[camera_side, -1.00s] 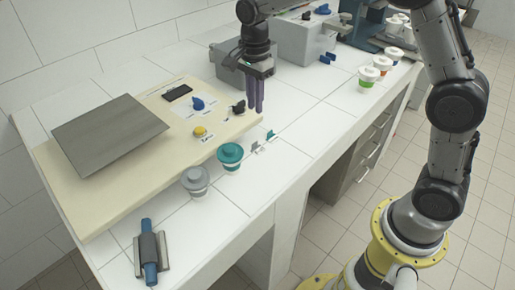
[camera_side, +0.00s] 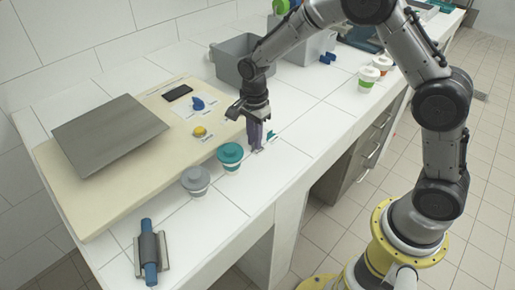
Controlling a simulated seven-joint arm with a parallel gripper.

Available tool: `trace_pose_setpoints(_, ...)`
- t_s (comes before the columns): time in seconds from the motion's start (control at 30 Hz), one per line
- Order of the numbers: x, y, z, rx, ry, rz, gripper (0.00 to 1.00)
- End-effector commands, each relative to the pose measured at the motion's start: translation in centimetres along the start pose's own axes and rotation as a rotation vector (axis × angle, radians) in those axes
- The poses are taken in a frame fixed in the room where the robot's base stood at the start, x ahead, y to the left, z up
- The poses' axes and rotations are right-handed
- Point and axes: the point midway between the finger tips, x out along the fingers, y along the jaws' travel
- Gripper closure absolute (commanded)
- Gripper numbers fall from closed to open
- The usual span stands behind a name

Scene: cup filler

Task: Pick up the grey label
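The grey label is a small upright piece on the white counter, right of the teal-lidded cup (camera_side: 230,156). It is mostly hidden now behind and between the purple fingers of my gripper (camera_side: 256,147). The fingers point down and their tips are at counter height at the label's place. I cannot tell whether they are open around it or shut on it. A teal label (camera_side: 272,136) stands just right of the fingers.
A grey-lidded cup (camera_side: 195,181) stands left of the teal one. The cream board (camera_side: 120,195) with a grey plate (camera_side: 110,134) lies to the left. A grey bin (camera_side: 238,57) stands behind my arm. The counter's front right is clear.

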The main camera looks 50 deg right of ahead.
Motion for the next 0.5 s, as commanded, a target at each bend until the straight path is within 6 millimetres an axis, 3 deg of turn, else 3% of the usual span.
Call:
trace_pose_setpoints(0.2, 0.07, 0.0, -0.01, 0.0, 0.0, 0.0, 0.81)
trace_pose_setpoints(0.3, 0.06, 0.0, -0.01, 0.0, 0.0, -0.001, 0.99)
trace_pose_setpoints(0.5, 0.04, -0.01, 0.0, 0.0, 0.0, -0.001, 1.0)
